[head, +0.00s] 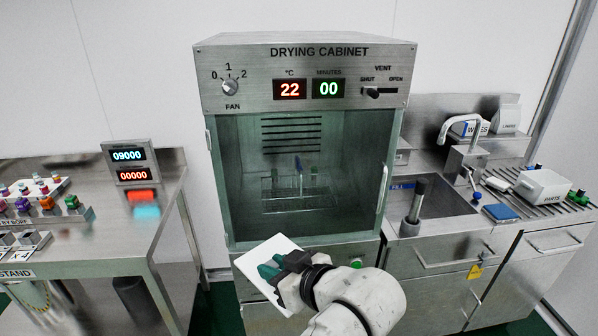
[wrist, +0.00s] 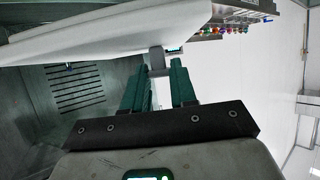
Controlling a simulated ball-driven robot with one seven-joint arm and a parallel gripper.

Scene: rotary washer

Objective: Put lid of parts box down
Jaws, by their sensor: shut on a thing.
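My gripper (head: 270,271), with green fingers, is shut on the white lid (head: 262,254) in front of the drying cabinet. The lid is a flat, tilted white plate held clear of any surface. In the wrist view the lid (wrist: 95,38) spans the upper left, and its small grey grip (wrist: 157,58) sits between the fingertips (wrist: 157,72). The white parts box (head: 543,188), marked PARTS, stands on the ribbed drainboard at the right. I cannot see into it.
The drying cabinet (head: 303,75) stands ahead with a rack (head: 300,195) inside. The sink (head: 440,205) and a blue pad (head: 500,212) lie right. A steel bench (head: 130,215) with displays (head: 133,163) and colored parts stands left, with bare steel near its right end.

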